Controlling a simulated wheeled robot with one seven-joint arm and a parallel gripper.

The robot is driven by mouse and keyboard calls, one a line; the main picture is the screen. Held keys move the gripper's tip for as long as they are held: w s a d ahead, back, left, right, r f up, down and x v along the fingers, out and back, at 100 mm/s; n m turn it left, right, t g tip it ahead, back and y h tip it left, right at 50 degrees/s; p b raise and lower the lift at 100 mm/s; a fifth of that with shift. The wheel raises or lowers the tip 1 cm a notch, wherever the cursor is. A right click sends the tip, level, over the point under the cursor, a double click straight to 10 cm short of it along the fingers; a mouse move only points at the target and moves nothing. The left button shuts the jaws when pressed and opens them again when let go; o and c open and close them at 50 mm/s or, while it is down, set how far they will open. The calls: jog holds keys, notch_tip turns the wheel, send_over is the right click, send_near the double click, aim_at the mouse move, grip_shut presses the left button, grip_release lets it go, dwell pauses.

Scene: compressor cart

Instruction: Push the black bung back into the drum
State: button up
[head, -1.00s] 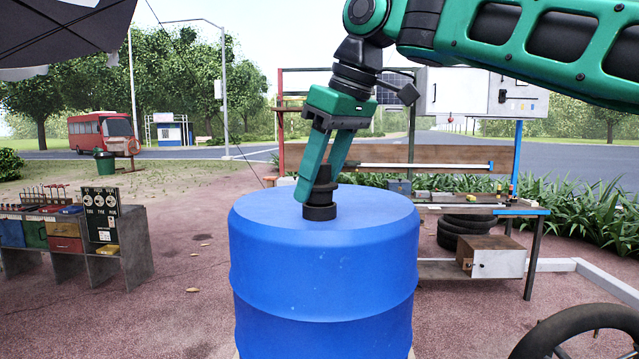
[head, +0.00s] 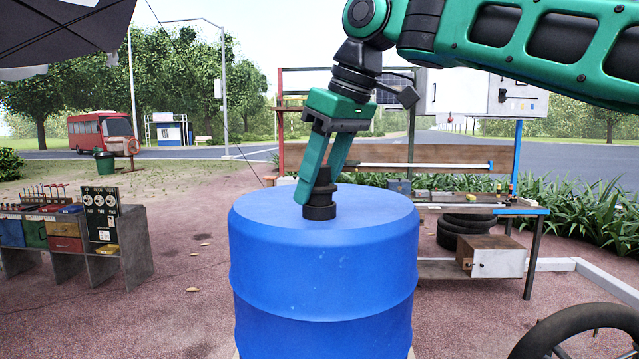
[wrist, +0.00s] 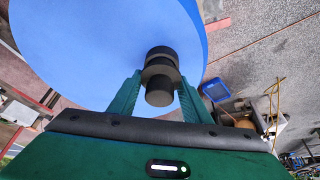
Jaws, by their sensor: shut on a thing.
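The blue drum (head: 320,265) stands upright in the middle of the head view. The black bung (head: 320,210) is upright at the drum's top, with its wide lower part at the top surface and a narrower part above. I cannot tell how deep it sits, and the opening under it is hidden. My gripper (head: 318,190) reaches down from above, tilted, with its green fingers shut on the bung's upper part. In the wrist view the bung (wrist: 160,75) is between the two fingertips, against the blue drum top (wrist: 100,40).
A workbench (head: 460,207) with a wall cabinet stands behind the drum to the right, with stacked tires (head: 462,230) under it. A tool stand (head: 75,240) is at the left. A black wheel (head: 580,335) is at the lower right. The drum top around the bung is clear.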

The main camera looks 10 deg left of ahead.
jog(key=shift+r, duration=0.25)
dwell(0.3)
jog(key=o, duration=1.1)
